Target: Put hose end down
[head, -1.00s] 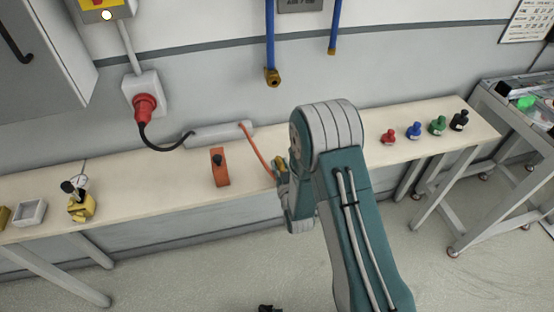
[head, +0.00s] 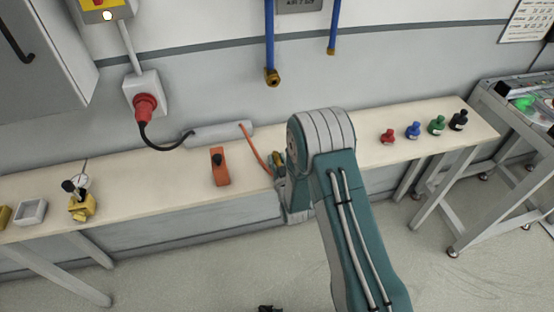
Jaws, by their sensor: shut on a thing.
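An orange hose (head: 254,147) runs from a grey box (head: 222,134) on the bench toward my gripper (head: 279,166). A brass-coloured hose end (head: 278,157) shows at the gripper, just left of my arm. My gripper is shut on the hose end, at the bench's front part. My arm hides most of the gripper and its fingers, so I cannot tell whether the hose end touches the bench top.
The long bench (head: 140,188) holds an orange block (head: 220,167) left of the gripper and a yellow device (head: 81,205) farther left. Several coloured knobbed pieces (head: 413,131) stand at right. Bare bench top surrounds the orange block.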

